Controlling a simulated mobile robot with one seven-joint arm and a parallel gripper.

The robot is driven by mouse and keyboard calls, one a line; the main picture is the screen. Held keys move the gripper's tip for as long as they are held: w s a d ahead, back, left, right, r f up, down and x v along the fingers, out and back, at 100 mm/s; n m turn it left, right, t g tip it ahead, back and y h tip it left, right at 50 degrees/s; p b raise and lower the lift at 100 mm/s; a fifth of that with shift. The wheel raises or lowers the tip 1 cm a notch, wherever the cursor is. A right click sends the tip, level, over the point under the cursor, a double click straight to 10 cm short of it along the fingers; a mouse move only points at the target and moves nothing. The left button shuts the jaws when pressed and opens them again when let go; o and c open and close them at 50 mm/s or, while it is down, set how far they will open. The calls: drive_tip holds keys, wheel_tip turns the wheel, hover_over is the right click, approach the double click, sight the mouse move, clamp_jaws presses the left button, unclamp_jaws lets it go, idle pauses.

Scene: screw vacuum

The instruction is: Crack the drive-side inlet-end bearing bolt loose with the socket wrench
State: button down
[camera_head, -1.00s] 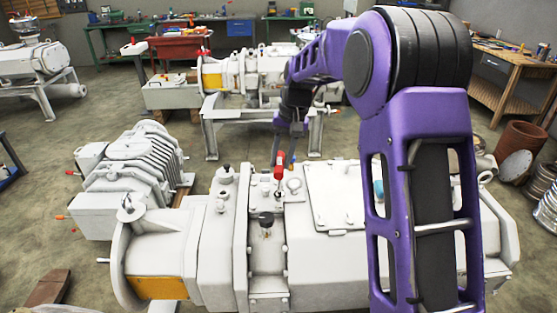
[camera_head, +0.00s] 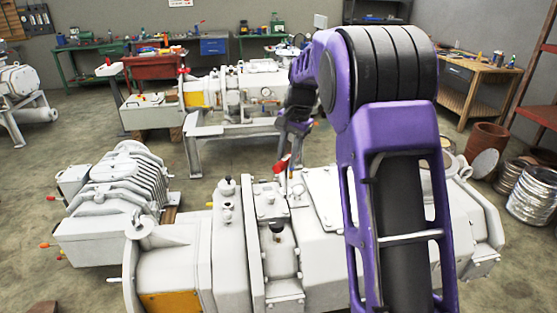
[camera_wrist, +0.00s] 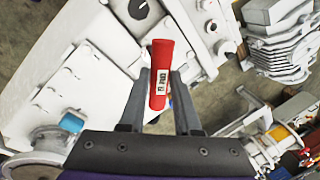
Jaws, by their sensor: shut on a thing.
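My gripper (camera_head: 287,150) is at the end of my purple arm, above the top of the large white vacuum pump (camera_head: 325,275). Its dark fingers are shut on a red handle (camera_wrist: 161,75), which I take to be the socket wrench. The red handle also shows, tilted, in the head view (camera_head: 282,163). The wrench's socket end cannot be made out in either view. Several bolts and fittings sit on the pump's housing, but I cannot tell which is the drive-side inlet-end bearing bolt, or whether the wrench touches any.
A ribbed white machine (camera_head: 115,205) stands on the floor at the left. Another white pump on a stand (camera_head: 235,100) is behind. A wooden workbench (camera_head: 475,85) and metal drums (camera_head: 535,190) are at the right. Open floor lies between the machines.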

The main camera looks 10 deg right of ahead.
sight(287, 175)
drive_tip(key=shift+r, duration=0.1)
drive_tip(key=shift+f, duration=0.25)
idle(0.3)
drive_tip(key=shift+f+b, duration=1.3)
drive_tip(key=shift+f, duration=2)
drive_tip(key=shift+r, duration=0.1)
